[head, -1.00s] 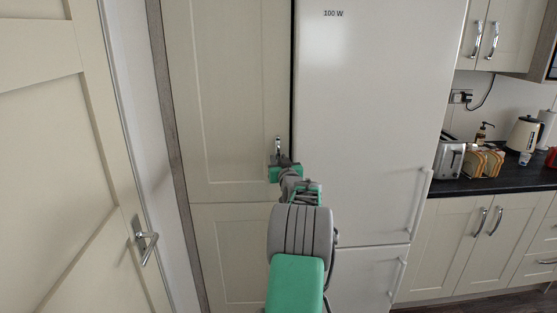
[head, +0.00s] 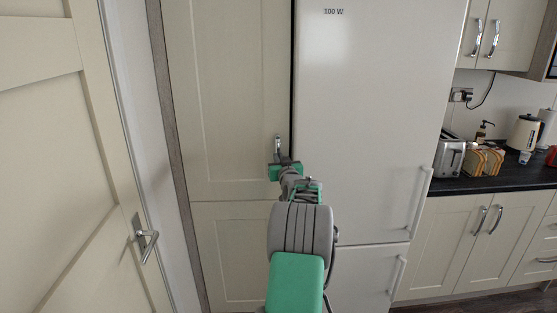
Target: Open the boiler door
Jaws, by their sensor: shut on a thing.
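The boiler door is most likely the tall cream upper cupboard door (head: 225,90), left of the fridge-freezer. It looks closed, flush in its frame. Its short metal handle (head: 278,146) stands upright near the door's right edge. My gripper (head: 279,163), grey and green, is at the lower part of this handle and shut on it. The fingertips are small here, and my gripper hides the handle's lower end.
A white fridge-freezer (head: 370,120) stands directly right of the cupboard. A lower cream cupboard door (head: 233,250) is below. A room door (head: 70,160) with a lever handle (head: 147,241) stands at the left. A dark worktop (head: 480,187) with a toaster (head: 451,158) is at the right.

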